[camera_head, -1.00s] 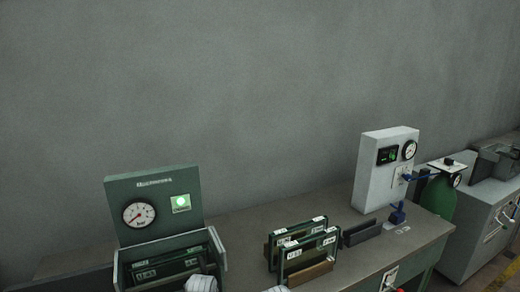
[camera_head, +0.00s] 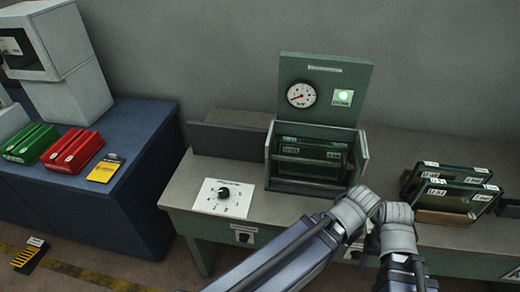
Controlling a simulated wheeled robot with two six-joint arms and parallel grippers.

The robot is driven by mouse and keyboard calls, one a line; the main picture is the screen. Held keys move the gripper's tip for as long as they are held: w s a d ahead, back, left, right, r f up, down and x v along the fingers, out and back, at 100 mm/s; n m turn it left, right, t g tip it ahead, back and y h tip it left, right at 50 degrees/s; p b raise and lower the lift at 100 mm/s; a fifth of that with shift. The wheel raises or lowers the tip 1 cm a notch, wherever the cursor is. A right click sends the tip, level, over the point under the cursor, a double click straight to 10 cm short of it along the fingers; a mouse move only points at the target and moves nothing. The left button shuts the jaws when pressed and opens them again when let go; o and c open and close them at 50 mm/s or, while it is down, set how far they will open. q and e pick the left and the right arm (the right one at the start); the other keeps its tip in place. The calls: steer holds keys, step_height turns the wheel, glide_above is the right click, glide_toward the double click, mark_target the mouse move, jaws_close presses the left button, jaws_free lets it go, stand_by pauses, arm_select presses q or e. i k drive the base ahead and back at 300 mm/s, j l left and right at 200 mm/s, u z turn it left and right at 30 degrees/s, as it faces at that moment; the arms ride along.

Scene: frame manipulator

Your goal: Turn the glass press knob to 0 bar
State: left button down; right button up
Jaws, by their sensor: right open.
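The glass press is a green cabinet (camera_head: 326,72) on the workbench. Its round white gauge (camera_head: 301,94) has a red needle pointing left and slightly down. A lit green indicator (camera_head: 343,97) is right of the gauge. The black knob (camera_head: 225,192) sits on a white dial plate (camera_head: 216,204) on the bench, left of the cabinet; its exact setting is too small to read. My left gripper (camera_head: 354,210) and open right gripper (camera_head: 395,216) are close together in front of the cabinet's right side, away from the knob. Their fingertips are not clearly shown.
Green frames (camera_head: 447,190) stand on the bench at right. A blue bench (camera_head: 128,170) at left holds a green case (camera_head: 31,142), a red case (camera_head: 72,151) and a yellow card (camera_head: 105,170). Bare bench surrounds the dial plate.

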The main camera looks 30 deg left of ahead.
mark_target(223, 193)
steer(key=i+j+u, duration=0.1)
steer(key=j+u, duration=0.3)
steer(key=i+j+u, duration=0.1)
steer(key=u, duration=0.35)
steer(key=i+j+u, duration=0.15)
steer(key=j+u, duration=0.25)
steer(key=k+l+u, duration=0.1)
steer(key=k+l, duration=0.15)
steer(key=k, duration=0.05)
